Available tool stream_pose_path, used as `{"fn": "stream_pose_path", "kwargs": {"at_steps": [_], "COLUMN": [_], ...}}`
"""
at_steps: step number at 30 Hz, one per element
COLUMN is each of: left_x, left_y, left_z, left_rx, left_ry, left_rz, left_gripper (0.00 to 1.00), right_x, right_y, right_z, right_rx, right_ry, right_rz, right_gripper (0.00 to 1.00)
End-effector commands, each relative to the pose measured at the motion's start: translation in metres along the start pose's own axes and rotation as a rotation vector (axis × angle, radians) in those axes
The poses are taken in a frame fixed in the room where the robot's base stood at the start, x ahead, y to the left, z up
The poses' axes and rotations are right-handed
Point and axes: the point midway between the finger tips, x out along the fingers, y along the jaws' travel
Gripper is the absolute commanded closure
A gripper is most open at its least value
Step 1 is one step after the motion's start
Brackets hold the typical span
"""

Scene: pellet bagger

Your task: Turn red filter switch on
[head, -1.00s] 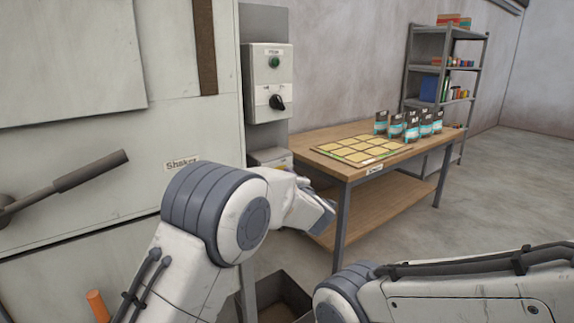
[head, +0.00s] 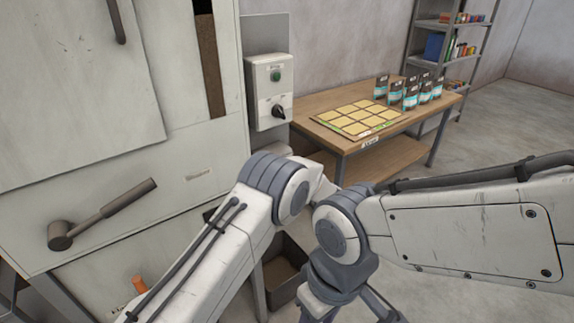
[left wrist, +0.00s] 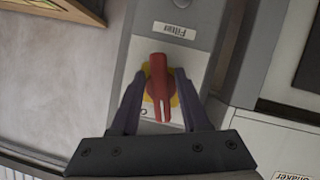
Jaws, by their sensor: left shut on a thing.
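The red filter switch (left wrist: 160,78) is a red rotary handle on a yellow disc, on a grey box. A label reading "Filter" (left wrist: 174,30) is on the same box. In the left wrist view my left gripper (left wrist: 158,92) has its two purple fingers on either side of the red handle, shut on it. The handle runs roughly lengthwise between the fingers. In the head view the switch and my left gripper are hidden by my left arm. My right arm reaches in from the right, but its fingertips are not visible.
A grey control box (head: 268,90) with a green button and black knob is on the post beside the pale machine (head: 110,190). A wooden table (head: 320,103) holds a yellow grid and several pouches. A dark bin (head: 287,292) is below my arms.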

Motion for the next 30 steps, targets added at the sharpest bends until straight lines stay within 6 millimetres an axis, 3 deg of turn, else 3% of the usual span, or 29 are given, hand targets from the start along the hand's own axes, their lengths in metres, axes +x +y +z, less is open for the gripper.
{"fn": "stream_pose_path", "kwargs": {"at_steps": [3,12,30], "left_x": [0.000,0.001,0.001], "left_y": [0.000,-0.002,-0.002], "left_z": [-0.004,-0.003,-0.004], "left_rx": [0.082,0.240,0.306], "left_ry": [0.005,0.006,0.008], "left_rz": [-0.041,-0.106,-0.131], "left_gripper": [1.00,1.00,1.00], "right_x": [-0.014,-0.022,-0.024], "right_y": [-0.001,-0.002,-0.002], "right_z": [-0.001,-0.001,-0.001], "right_rx": [0.000,0.000,0.000], "right_ry": [0.000,0.000,0.000], "right_rz": [0.000,0.000,0.000], "right_gripper": [0.50,0.50,0.50]}}
